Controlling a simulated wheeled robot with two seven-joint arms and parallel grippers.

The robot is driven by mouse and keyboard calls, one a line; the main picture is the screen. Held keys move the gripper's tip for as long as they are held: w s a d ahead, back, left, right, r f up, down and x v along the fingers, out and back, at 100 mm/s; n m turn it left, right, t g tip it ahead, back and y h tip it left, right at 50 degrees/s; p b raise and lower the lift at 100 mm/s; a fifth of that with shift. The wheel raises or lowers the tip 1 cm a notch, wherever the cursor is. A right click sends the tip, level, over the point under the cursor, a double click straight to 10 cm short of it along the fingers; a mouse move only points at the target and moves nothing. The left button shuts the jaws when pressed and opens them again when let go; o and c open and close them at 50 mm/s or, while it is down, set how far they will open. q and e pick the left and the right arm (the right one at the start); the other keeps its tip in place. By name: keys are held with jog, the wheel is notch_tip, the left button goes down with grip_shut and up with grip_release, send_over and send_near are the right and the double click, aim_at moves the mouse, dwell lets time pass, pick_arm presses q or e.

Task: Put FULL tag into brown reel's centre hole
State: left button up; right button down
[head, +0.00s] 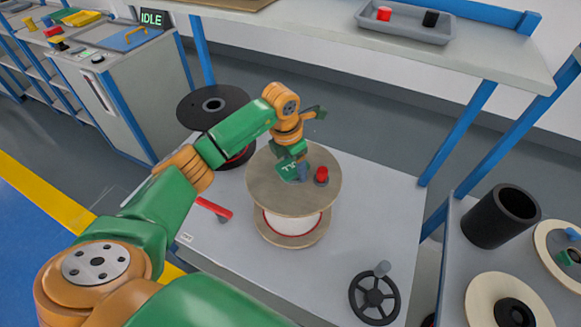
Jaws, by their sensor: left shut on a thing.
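The brown reel (268,188) stands upright on the grey table, its round brown top flange facing up and pale cable with red edging wound below. My left gripper (300,165) is over the top flange, shut on a small green tag (288,173) with pale lettering. The lettering is too small and partly covered to read surely. The tag is at or just above the flange; I cannot tell if it touches. The reel's centre hole is hidden behind the gripper and tag. My right gripper is not in view.
A red knob-like piece (321,175) is on the reel's right side. A black reel (213,105) stands behind left. A handwheel (374,296) is at the table's front right. A black cylinder (501,216) and pale reels (482,295) are on the right table. A grey tray (404,24) is on the shelf.

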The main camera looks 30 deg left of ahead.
pick_arm(q)
jog(key=shift+s+d+f, duration=0.1)
jog(key=shift+f, duration=0.2)
jog(key=shift+w+d+r+p, duration=0.1)
jog(key=shift+w+r+p, duration=0.2)
jog(key=shift+p, duration=0.25)
jog(key=shift+w+d+r, duration=0.1)
jog(key=shift+w, duration=0.6)
jog(key=shift+s+a+r, duration=0.15)
jog(key=shift+s+a, duration=0.05)
jog(key=shift+s, duration=0.05)
jog(key=shift+d+p, duration=0.1)
jog(key=shift+p, duration=0.25)
jog(key=shift+f, duration=0.35)
